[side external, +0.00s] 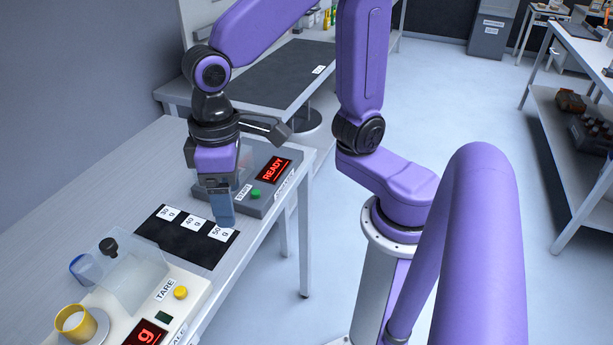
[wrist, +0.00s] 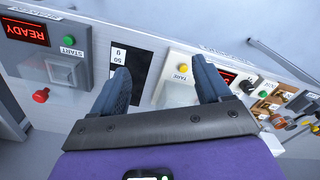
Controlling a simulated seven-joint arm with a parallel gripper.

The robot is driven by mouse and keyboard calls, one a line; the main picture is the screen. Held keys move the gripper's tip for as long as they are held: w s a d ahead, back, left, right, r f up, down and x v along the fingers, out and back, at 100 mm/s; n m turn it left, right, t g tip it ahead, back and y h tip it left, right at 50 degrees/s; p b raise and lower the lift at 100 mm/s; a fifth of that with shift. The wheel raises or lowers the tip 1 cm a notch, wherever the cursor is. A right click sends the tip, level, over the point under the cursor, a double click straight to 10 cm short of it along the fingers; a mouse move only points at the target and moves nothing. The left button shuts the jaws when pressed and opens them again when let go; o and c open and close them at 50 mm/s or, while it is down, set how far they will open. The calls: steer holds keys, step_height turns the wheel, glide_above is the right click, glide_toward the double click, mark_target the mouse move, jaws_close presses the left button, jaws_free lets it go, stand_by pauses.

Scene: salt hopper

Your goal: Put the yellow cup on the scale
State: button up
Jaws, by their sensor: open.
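The yellow cup (side external: 75,324) is at the lower left of the side external view. It stands upright, pale inside, on a round grey pan (side external: 100,329) that appears to be part of the white scale (side external: 190,289). The scale has a yellow TARE button and a red display, partly cut off by the frame. It also shows in the wrist view (wrist: 178,62). My gripper (side external: 223,222) points down over the black mat, well apart from the cup. In the wrist view its two fingers (wrist: 160,78) are spread with nothing between them. I do not make out the cup there.
The black mat (side external: 180,240) carries cards marked 30, 40 and 50 g. A grey machine (side external: 270,199) with a READY display and green START button stands behind my gripper. A clear cover (side external: 135,283) with a black knob and a blue cup (side external: 83,267) are near the scale.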

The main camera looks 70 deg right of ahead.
steer(key=s+d+f+n, duration=0.2)
steer(key=s+d+n, duration=0.5)
steer(key=s+d, duration=0.3)
steer(key=shift+s+d+f, duration=0.2)
steer(key=shift+d+f, duration=0.05)
steer(key=shift+d, duration=0.35)
stand_by(0.5)
